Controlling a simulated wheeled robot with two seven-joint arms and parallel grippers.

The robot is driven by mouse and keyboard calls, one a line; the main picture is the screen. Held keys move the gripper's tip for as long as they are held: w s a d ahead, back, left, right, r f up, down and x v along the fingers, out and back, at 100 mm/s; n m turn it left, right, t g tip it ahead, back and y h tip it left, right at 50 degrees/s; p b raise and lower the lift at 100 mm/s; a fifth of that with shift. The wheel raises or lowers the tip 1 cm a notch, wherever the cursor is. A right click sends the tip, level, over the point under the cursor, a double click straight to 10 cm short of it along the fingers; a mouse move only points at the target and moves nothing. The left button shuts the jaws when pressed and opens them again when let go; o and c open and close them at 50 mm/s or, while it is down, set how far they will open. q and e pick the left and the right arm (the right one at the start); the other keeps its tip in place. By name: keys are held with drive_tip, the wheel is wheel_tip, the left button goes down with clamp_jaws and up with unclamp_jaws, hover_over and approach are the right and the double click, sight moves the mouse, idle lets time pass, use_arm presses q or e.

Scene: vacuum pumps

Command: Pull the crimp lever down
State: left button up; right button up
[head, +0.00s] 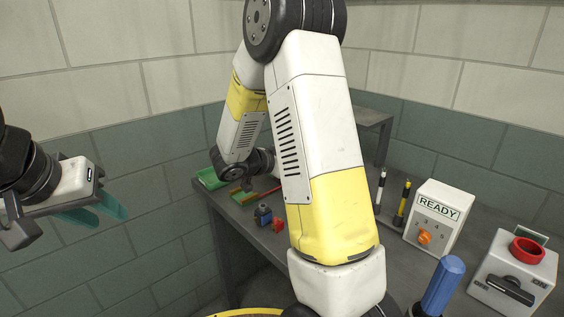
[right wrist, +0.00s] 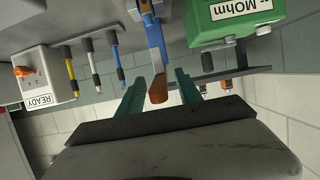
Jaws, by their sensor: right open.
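In the right wrist view, a blue bar with an orange-brown end (right wrist: 158,88), which looks like the crimp lever, reaches in from the top. My right gripper (right wrist: 158,92) is open, with one teal finger on each side of this end. I cannot tell whether either finger touches it. In the head view the right gripper and the lever are hidden behind my right arm. My left gripper (head: 102,219) is at the far left of the head view, its teal fingers apart and empty, away from the bench.
The grey bench (head: 393,250) carries a white READY box (head: 440,215), a white box with a red ring (head: 515,275), a blue cylinder (head: 442,285) and upright pen-like tools (head: 402,205). A green MOhm box (right wrist: 230,22) is right of the lever in the right wrist view.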

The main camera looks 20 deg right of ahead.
drive_tip(key=shift+s+a+r, duration=0.2)
drive_tip(key=shift+s+a, duration=0.05)
drive_tip(key=shift+a, duration=0.2)
drive_tip(key=v, duration=0.6)
idle(0.4)
